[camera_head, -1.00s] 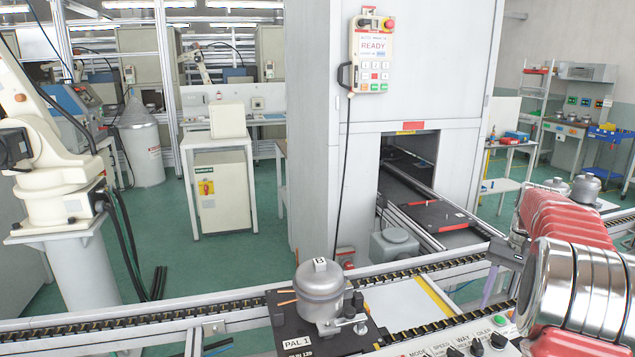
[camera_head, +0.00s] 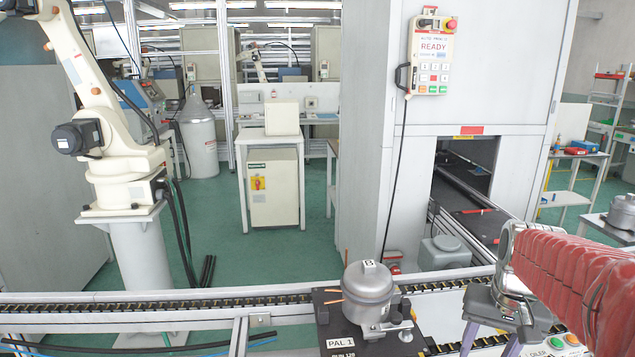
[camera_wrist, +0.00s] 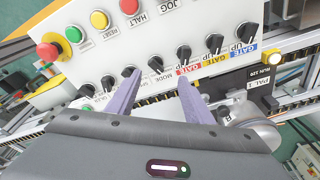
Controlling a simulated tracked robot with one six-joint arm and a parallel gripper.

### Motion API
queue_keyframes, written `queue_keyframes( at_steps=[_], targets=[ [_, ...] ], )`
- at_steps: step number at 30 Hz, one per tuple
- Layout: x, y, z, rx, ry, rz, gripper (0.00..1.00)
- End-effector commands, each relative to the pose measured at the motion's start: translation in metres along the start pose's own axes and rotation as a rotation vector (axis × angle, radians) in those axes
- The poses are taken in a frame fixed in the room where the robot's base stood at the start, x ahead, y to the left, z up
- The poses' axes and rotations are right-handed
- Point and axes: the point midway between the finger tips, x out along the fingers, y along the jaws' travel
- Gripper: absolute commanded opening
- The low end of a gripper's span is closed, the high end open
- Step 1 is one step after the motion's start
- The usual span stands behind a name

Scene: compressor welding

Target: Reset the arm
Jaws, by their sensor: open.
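My arm, in a red ribbed sleeve, reaches in from the right edge in the head view. My gripper (camera_head: 490,335) hangs at its end with two purple-grey fingers spread apart and empty. In the wrist view, my gripper (camera_wrist: 155,90) shows both fingers apart over a control panel (camera_wrist: 100,62) with black knobs and red, yellow and green buttons. No object is between the fingers. The tips appear close to the row of knobs; I cannot tell whether they touch it.
A grey compressor (camera_head: 368,290) marked B stands on a black pallet (camera_head: 335,325) labelled PAL 1, left of my gripper. The conveyor rail (camera_head: 150,305) runs across the front. A grey cabinet (camera_head: 375,150) with a READY pendant (camera_head: 432,55) stands behind. A white robot arm (camera_head: 105,150) is at left.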

Motion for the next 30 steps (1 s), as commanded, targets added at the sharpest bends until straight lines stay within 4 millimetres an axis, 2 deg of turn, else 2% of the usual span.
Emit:
queue_keyframes(
  at_steps=[9,21,25,30],
  targets=[
    [-0.008,-0.038,0.064,-0.136,0.093,-0.015,0.47],
    [-0.014,-0.069,0.141,-0.291,0.192,-0.052,0.47],
    [-0.021,-0.079,0.161,-0.341,0.232,-0.073,0.47],
    [-0.041,-0.093,0.17,-0.396,0.302,-0.105,0.47]
  ],
)
